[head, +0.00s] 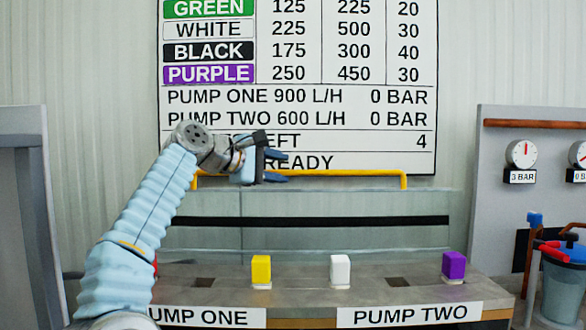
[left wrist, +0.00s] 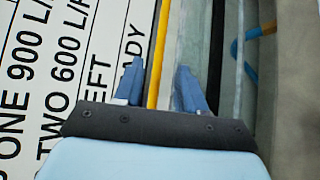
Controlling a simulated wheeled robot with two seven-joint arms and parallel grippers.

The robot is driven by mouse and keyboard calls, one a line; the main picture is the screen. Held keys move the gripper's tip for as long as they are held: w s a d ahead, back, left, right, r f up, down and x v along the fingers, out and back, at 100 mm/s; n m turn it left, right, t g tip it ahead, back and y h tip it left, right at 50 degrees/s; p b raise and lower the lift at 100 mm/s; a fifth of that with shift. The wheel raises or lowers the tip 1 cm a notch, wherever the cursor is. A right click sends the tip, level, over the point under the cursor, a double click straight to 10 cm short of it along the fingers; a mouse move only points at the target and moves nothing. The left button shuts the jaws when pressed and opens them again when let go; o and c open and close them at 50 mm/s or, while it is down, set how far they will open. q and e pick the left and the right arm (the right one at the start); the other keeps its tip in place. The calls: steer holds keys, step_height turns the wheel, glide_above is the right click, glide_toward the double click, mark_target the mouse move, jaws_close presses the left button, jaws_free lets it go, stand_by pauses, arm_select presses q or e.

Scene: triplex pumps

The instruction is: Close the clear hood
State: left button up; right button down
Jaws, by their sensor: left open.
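The clear hood (head: 320,238) shows in the head view as a see-through panel standing behind the pump counter, with a black band across it. Its yellow handle bar (head: 345,172) runs along the top edge. My left gripper (head: 282,167) is at the left half of this bar, jaws open, fingers pointing right. In the left wrist view the yellow bar (left wrist: 157,50) passes between the two open blue fingers (left wrist: 160,68), nearer the left one; I cannot tell whether they touch it. My right gripper is not in view.
On the counter (head: 310,297) stand a yellow block (head: 261,270), a white block (head: 340,270) and a purple block (head: 453,265). A sign board (head: 300,110) hangs behind. At right are a gauge panel (head: 495,210) and a bucket of tools (head: 565,290).

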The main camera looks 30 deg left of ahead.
mark_target(299, 172)
arm_select(q)
steer(key=x, duration=0.5)
steer(key=shift+p, duration=0.4)
jaws_close()
